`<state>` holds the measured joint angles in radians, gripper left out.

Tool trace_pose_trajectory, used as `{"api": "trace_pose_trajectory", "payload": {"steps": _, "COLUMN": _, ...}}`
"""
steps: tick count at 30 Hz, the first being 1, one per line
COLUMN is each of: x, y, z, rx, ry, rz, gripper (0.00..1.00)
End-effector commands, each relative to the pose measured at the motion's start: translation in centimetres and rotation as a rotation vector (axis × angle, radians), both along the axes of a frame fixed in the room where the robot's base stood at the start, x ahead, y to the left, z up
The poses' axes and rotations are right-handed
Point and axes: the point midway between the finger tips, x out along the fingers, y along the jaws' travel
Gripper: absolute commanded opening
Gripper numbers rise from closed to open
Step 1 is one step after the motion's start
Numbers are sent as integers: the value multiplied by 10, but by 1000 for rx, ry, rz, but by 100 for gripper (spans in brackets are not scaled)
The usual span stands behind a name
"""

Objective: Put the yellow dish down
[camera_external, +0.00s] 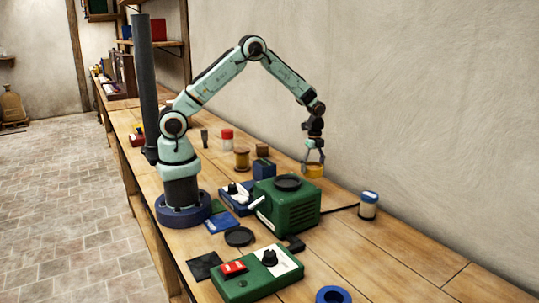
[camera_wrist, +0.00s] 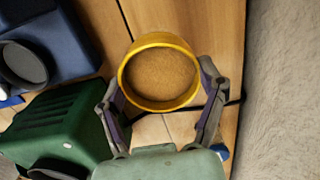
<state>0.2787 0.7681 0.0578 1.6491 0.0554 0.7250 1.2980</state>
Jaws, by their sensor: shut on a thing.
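The yellow dish (camera_external: 314,172) is a small round dish beyond the green machine, near the wall. In the wrist view its yellow rim (camera_wrist: 165,105) surrounds a brown, grainy-looking inside. My gripper (camera_external: 314,160) points down from above and is shut on the dish. In the wrist view the fingers of my gripper (camera_wrist: 157,80) press on the dish from its left and right sides. The dish looks level. I cannot tell whether its underside touches the wooden bench (camera_external: 400,265) or hangs just above it.
The green machine (camera_external: 285,208) with a dark round top stands close by, also left of the dish in the wrist view (camera_wrist: 50,130). A blue box (camera_external: 264,168) is to the left. The wall is close behind.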

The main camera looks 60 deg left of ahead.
Motion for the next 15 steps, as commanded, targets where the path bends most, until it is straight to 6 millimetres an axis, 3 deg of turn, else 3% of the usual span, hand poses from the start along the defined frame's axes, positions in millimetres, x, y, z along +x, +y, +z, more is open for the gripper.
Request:
{"api": "trace_pose_trajectory", "payload": {"steps": 5, "x": 20, "y": -5, "z": -24, "rx": -1, "ry": -1, "rz": 1, "gripper": 33}}
{"api": "trace_pose_trajectory", "payload": {"steps": 15, "x": 29, "y": -7, "z": -62, "rx": 0, "ry": -1, "rz": 2, "gripper": 33}}
